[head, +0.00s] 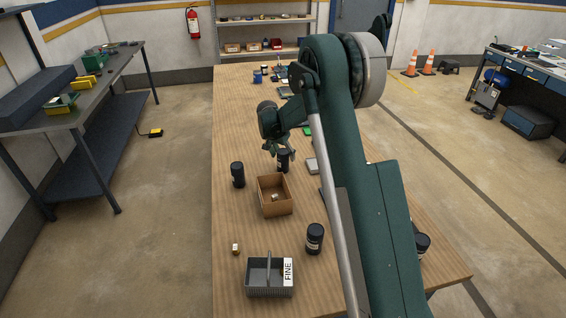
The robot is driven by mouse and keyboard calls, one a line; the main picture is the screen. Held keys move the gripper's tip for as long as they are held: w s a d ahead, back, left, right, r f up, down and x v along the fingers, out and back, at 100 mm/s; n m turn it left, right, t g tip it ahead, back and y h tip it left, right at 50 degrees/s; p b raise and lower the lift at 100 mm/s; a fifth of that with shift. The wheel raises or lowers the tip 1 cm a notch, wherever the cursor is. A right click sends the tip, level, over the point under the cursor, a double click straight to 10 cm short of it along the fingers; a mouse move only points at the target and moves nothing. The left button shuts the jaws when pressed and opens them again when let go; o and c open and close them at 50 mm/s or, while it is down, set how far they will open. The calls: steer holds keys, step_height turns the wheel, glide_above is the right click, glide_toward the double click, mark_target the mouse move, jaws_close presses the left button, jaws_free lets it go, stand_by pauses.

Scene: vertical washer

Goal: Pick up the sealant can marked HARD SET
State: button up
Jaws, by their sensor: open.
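Several black cylindrical cans stand on the wooden table in the head view. One can (283,164) stands just behind the brown box, right at my gripper (279,150). Another can (238,176) stands left of the box, a third can (314,243) stands nearer, and one more can (423,246) is partly hidden behind my arm at the right. The labels are too small to read, so I cannot tell which is marked HARD SET. My gripper is open and points down over the top of the can behind the box; I cannot tell whether it touches it.
A brown open box (261,196) with small items inside stands in the table's middle. A grey caddy (254,291) labelled FINE stands at the near edge, with a small amber bottle (236,249) behind it. My arm hides much of the table's right side. The left strip is mostly clear.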

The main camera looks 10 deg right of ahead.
steer(key=shift+x, duration=2.35)
steer(key=shift+r, duration=0.1)
steer(key=c, duration=1.3)
steer(key=shift+c, duration=0.2)
steer(key=shift+r, duration=5)
